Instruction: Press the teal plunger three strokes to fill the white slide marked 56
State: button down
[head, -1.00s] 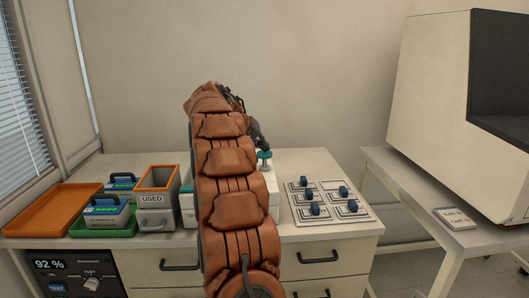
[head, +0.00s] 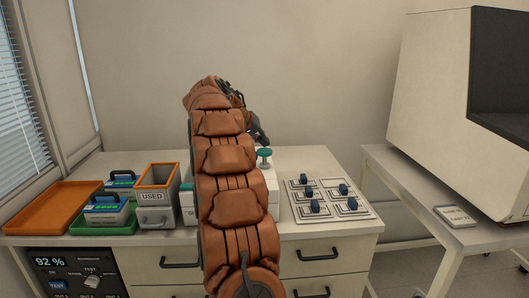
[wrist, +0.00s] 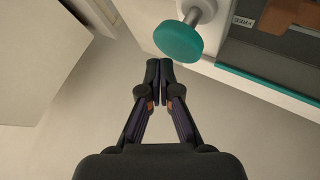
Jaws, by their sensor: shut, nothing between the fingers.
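The teal plunger (head: 265,153) stands up on a white box (head: 272,185) on the cabinet top, just right of my arm. In the wrist view its round teal cap (wrist: 192,45) sits on a pale stem, close beyond my fingertips. My gripper (wrist: 162,72) is shut and empty, with a small gap seeming to lie between its tips and the cap. In the head view the gripper (head: 261,139) shows above the plunger, partly behind my arm. In the wrist view part of a brown piece with a small label (wrist: 243,22) lies in the box. No number 56 is readable.
Right of the box is a panel (head: 330,208) with several blue knobs. A large white machine (head: 430,95) stands at right.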

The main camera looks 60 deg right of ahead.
aim_at(264, 150)
jog(key=shift+f+b, duration=0.3)
jog(key=shift+f, duration=0.1)
jog(key=shift+f+b, duration=1.3)
jog(key=shift+f, duration=0.2)
dwell(1.7)
jog(key=shift+r, duration=0.1)
jog(key=shift+r+p, duration=1.15)
jog(key=shift+r, duration=0.7)
jog(key=shift+f, duration=0.1)
jog(key=shift+f+b, duration=0.3)
jog(key=shift+b, duration=0.3)
